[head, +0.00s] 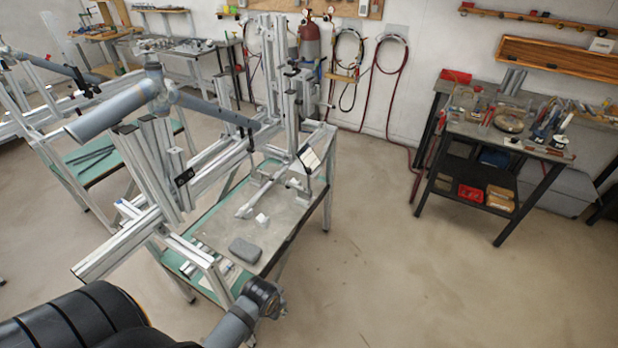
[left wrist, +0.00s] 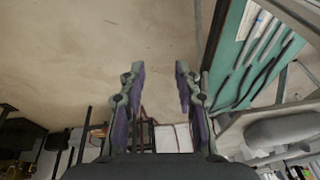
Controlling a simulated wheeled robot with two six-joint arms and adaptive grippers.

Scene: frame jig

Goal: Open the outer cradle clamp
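The frame jig (head: 120,246) is built of silver rails and posts, with a grey tube assembly (head: 205,107) held in it. A small black clamp part (head: 184,177) sits on the near-left posts, and another black clamp part (head: 250,138) hangs near the tube's right end. I cannot tell which is the outer cradle clamp, or whether either is open. In the left wrist view my left gripper (left wrist: 156,72) is open, with nothing between its fingers and bare floor beyond them. Its fingers do not show clearly in the head view. My right gripper is not in view.
A jig table (head: 290,225) carries a grey block (head: 245,250) and small parts. A teal shelf (left wrist: 232,75) with dark rods shows right of the gripper. A cluttered workbench (head: 490,135) stands at right. The floor (head: 400,270) between is clear.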

